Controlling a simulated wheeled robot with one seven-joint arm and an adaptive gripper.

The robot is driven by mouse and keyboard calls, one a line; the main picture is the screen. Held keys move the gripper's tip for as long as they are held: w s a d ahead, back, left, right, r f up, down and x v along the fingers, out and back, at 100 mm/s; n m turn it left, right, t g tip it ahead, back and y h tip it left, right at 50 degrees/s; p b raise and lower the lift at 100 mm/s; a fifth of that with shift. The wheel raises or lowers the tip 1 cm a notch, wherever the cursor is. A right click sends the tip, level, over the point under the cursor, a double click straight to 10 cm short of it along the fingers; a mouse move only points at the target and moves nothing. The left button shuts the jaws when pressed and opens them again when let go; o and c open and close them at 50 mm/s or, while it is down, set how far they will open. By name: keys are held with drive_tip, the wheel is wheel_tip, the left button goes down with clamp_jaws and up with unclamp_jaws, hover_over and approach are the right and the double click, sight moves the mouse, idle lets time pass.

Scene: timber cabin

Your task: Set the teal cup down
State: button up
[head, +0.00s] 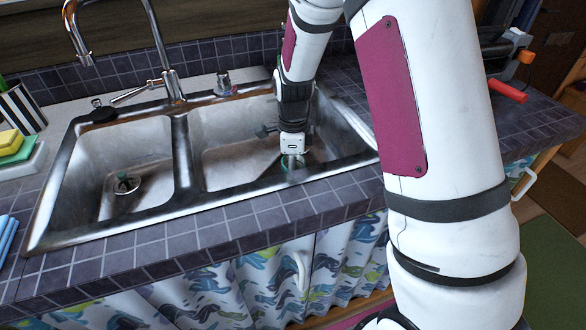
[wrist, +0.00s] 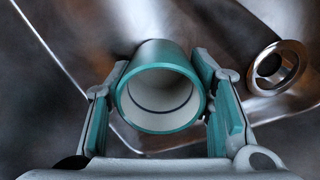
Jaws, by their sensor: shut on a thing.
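The teal cup (wrist: 161,128) is in the wrist view, with a teal outside and a pale inside with a dark ring. Its open mouth faces the camera. My gripper (wrist: 160,98) is shut on it, one finger on each side. In the head view, my gripper (head: 291,162) reaches down over the right basin (head: 225,163) of the metal sink, close to its front edge. I cannot tell whether the cup's base touches the basin.
The left basin (head: 110,185) is empty apart from its drain. The faucet (head: 165,60) stands behind the sink. Sponges (head: 14,146) and a striped holder (head: 20,107) sit at the left. A red-handled tool (head: 507,90) lies on the tiled counter at the right.

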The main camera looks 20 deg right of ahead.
drive_tip(key=shift+f, duration=0.2)
drive_tip(key=o, duration=1.2)
drive_tip(key=shift+o, duration=0.2)
drive_tip(key=shift+r, duration=0.1)
wheel_tip(320, 180, up, 12)
drive_tip(key=p, duration=0.1)
drive_tip(key=shift+r+p, duration=0.2)
drive_tip(key=shift+p, duration=0.2)
